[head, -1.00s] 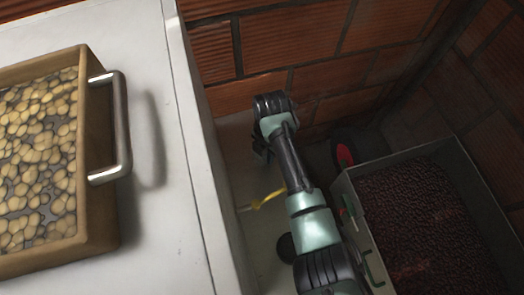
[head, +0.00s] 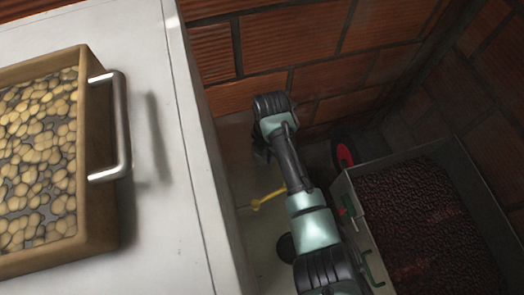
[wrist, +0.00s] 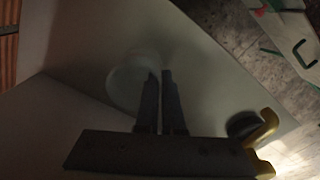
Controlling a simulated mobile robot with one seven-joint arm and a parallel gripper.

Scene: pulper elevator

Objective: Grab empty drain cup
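A pale, translucent, round cup (wrist: 125,78) shows faintly in the wrist view, just left of the fingertips. Its right edge overlaps the left finger. My gripper (wrist: 159,76) shows there as two dark fingers, side by side with a narrow gap between them. I cannot tell whether the cup's wall lies between the fingers or behind them. In the head view my arm reaches down beside the white counter, and both fingers and cup are hidden.
A white counter (head: 165,215) on the left bears a wooden tray (head: 98,205) with a metal handle. A bin of dark beans (head: 462,160) stands at right, near a red-rimmed round part (head: 343,153). A brick wall (head: 305,30) closes the back. A yellow handle (head: 267,199) is beside my arm.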

